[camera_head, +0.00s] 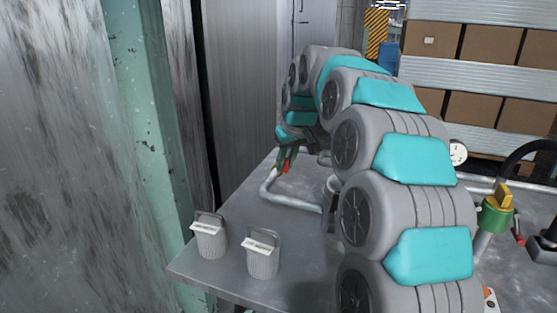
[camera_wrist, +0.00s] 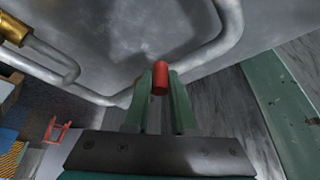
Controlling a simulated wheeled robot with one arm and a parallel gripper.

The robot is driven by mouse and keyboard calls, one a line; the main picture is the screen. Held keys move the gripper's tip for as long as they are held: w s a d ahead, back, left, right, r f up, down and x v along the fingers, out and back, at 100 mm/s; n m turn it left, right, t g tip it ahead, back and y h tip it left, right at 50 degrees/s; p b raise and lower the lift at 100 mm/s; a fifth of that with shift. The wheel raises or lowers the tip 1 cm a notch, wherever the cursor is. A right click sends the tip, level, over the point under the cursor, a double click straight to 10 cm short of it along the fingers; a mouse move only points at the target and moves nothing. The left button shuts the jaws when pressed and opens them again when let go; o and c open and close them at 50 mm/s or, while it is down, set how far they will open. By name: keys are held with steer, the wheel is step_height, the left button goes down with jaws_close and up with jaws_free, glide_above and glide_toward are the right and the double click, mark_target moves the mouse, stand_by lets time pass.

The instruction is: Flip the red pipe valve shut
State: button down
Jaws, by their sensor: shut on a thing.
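The red pipe valve handle (camera_wrist: 160,72) shows in the wrist view as a short red bar between the two green-grey fingers of my gripper (camera_wrist: 160,88). The fingers are shut on it from both sides. In the head view the red handle (camera_head: 285,167) shows as a small patch at the grey pipe (camera_head: 270,190), just below my arm's far end. The valve body is mostly hidden behind the fingers and my arm, and I cannot tell the handle's exact angle to the pipe.
A green valve with a yellow handle (camera_head: 497,200), a round gauge (camera_head: 458,153) and a black handwheel (camera_head: 530,160) are at right. A green post (camera_head: 150,130) stands left.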

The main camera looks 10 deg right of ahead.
steer(key=w+d+n+g+y+p, duration=0.2)
steer(key=d+n, duration=0.4)
steer(key=n, duration=0.5)
steer(key=shift+w+g+y+p, duration=0.3)
steer(key=shift+w+y+p, duration=0.25)
steer(key=shift+p, duration=0.5)
steer(key=shift+r, duration=0.1)
steer(key=shift+w, duration=0.1)
steer(key=c, duration=0.8)
jaws_free()
steer(key=shift+o, duration=0.2)
